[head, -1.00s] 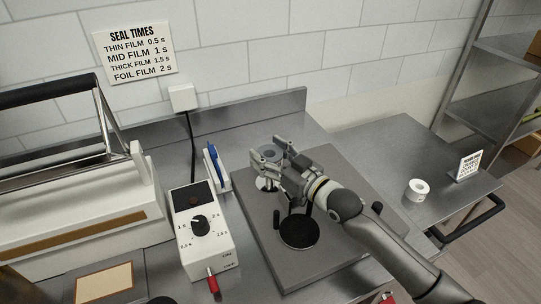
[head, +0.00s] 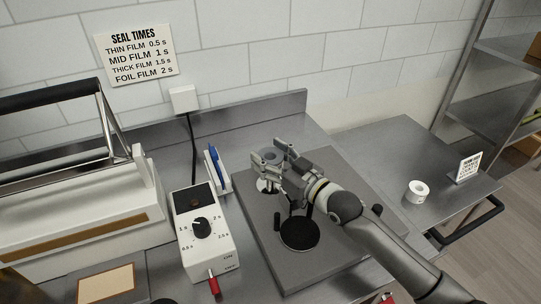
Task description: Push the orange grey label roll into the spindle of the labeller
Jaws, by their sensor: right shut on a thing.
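My right gripper (head: 272,160) is over the grey labeller plate (head: 258,218), shut around a small roll (head: 271,156) whose grey top shows between the fingers. A pale round part (head: 266,186) shows just below the fingers; I cannot tell if it belongs to the roll or the labeller. The fingers hide most of the roll, and no orange shows on it. A black disc (head: 299,233) with a short black post beside it lies on the plate nearer to me. I cannot make out the spindle. My left gripper is not in view.
A white timer box (head: 205,240) with a dial and a blue-edged holder (head: 216,170) stand left of the plate. A bag sealer (head: 70,215) is at the far left. A white roll (head: 417,191) and a small sign (head: 467,167) stand on the right table.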

